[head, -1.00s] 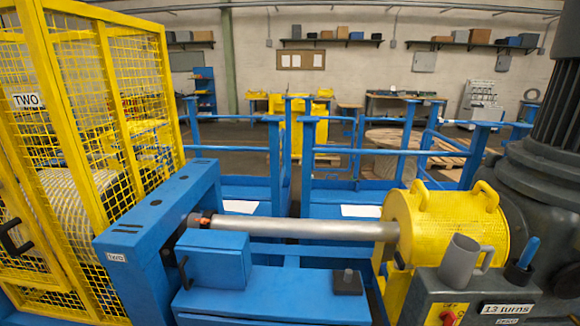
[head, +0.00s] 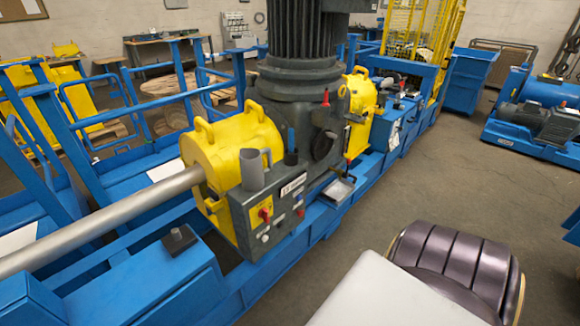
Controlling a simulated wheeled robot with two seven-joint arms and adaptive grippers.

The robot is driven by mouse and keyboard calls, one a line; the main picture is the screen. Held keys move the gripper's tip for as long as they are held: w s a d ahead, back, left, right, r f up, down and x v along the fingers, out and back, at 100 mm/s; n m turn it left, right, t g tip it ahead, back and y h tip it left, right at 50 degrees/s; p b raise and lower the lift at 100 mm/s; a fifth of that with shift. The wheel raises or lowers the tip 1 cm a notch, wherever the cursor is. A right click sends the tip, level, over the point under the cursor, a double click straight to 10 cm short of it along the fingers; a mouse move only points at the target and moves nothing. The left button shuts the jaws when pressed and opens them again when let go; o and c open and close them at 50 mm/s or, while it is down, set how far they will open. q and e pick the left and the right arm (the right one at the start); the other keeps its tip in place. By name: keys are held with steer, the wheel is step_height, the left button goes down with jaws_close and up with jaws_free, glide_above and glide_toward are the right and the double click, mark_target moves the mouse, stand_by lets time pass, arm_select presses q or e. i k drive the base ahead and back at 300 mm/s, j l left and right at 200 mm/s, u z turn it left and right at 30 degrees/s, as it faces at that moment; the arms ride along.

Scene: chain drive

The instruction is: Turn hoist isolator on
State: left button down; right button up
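A dark grey control box (head: 270,210) stands on the blue frame beside the yellow guard. On its front is a red rotary switch (head: 264,213) on a yellow plate, with a pale round button below it. Another small red part (head: 300,212) sits further right. A white label (head: 293,185) is above, its text too small to read. I cannot tell which control is the hoist isolator, nor the switch's position. Neither gripper is in view.
A yellow guard (head: 232,148) covers the end of a steel shaft (head: 100,225). A grey cup (head: 251,168) stands on the box. A large dark machine (head: 300,95) rises behind. Open floor (head: 400,190) lies to the right; a blue motor unit (head: 545,115) stands beyond it.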

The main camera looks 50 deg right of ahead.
mark_target(263, 213)
steer(key=z, duration=1.3)
